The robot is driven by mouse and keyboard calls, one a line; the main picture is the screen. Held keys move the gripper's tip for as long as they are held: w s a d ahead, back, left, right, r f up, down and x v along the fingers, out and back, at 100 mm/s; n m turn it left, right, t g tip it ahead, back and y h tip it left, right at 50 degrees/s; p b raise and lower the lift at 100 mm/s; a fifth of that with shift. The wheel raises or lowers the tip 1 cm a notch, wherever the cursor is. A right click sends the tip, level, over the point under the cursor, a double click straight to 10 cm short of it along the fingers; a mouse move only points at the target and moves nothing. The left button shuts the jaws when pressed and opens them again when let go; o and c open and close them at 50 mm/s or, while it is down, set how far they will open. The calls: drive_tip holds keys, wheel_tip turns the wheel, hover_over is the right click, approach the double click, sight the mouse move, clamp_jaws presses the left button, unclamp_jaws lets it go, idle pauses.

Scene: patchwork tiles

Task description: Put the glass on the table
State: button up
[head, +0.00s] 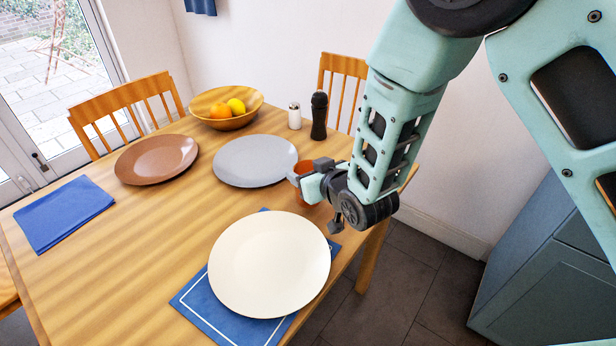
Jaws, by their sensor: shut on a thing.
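The glass (303,167) is a small orange-red piece, mostly hidden behind my gripper (300,181). My gripper is shut on it near the right edge of the wooden table (130,235), just right of the grey plate (256,160). I cannot tell whether the glass's base touches the tabletop.
A cream plate (269,264) lies on a blue placemat (208,312) in front. A brown plate (156,158), folded blue cloth (64,213), fruit bowl (226,117), white shaker (295,116) and black mill (319,116) stand around. Bare wood shows at middle left.

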drive_tip(key=shift+f, duration=0.9)
drive_tip(key=shift+f, duration=0.15)
drive_tip(key=o, duration=1.4)
